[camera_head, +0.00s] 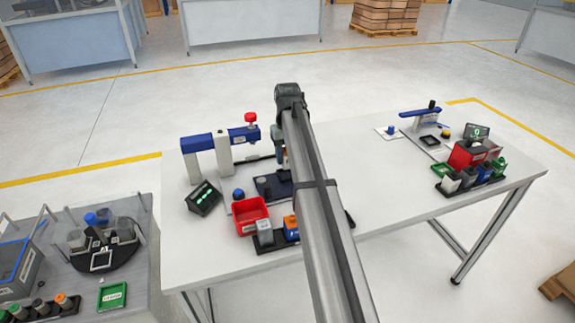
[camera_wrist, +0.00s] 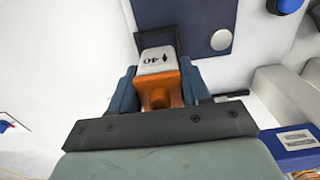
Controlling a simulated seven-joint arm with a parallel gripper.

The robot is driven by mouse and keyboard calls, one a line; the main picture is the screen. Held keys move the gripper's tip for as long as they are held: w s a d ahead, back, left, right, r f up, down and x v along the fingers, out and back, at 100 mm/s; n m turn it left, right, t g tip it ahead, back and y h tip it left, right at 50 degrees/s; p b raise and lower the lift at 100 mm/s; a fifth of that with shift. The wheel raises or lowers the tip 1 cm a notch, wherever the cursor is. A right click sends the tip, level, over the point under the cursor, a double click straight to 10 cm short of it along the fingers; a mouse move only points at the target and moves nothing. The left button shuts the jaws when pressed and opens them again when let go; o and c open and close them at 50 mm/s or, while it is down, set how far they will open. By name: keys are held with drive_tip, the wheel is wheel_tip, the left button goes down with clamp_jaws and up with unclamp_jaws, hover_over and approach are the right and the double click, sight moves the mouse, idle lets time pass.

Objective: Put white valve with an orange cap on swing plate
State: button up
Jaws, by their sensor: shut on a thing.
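The white valve with an orange cap (camera_wrist: 157,62) is between the two grey-blue fingers of my gripper (camera_wrist: 158,84). Its white body, marked 40, points away from the palm, and the orange cap is nearer the palm. The white end overlaps a black square frame (camera_wrist: 145,39) beside a dark blue plate (camera_wrist: 192,14), which looks like the swing plate. I cannot tell whether the valve rests in the frame or hangs above it. In the head view, the dark plate (camera_head: 270,188) lies near my gripper (camera_head: 281,157), which my arm partly hides.
A press-like fixture with a blue arm (camera_head: 215,140) and red knob stands left of my gripper. A red bin (camera_head: 250,215), a small display (camera_head: 203,198) and a rack of parts (camera_head: 276,238) are close by. The table's middle right (camera_head: 375,190) is clear.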

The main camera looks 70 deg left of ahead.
sight(288, 165)
drive_tip(key=shift+f, duration=1.9)
drive_tip(key=shift+f, duration=0.1)
drive_tip(key=o, duration=1.1)
wheel_tip(288, 165, up, 12)
drive_tip(key=shift+r, duration=0.15)
